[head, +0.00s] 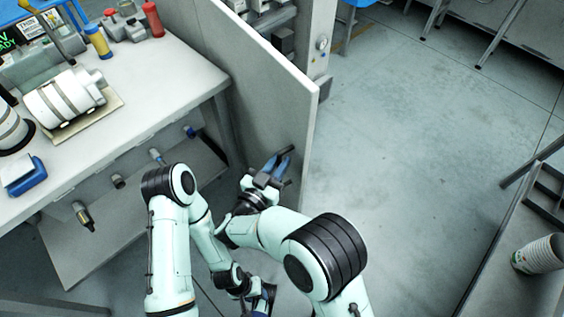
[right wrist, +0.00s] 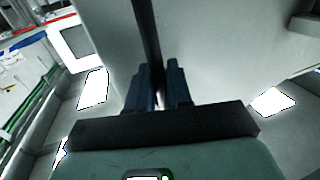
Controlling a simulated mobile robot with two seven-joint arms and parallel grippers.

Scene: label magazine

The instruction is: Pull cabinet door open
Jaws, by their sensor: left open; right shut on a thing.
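The cabinet door (head: 258,90) is a tall grey panel in the upper middle of the head view. It stands swung out, with the cabinet (head: 321,30) and its fittings showing behind its top edge. My right gripper (head: 276,164) is at the door's near face, toward its free edge. In the right wrist view its blue fingers (right wrist: 156,88) are closed around a dark upright bar (right wrist: 146,40), which looks like the door handle. My left gripper (head: 264,298) is open and empty, low in the head view, apart from the door.
A white workbench (head: 150,82) with a lower shelf (head: 130,220) stands left of the door, holding a white cylindrical machine (head: 65,97) and several bottles. Open grey floor (head: 410,150) lies to the right.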

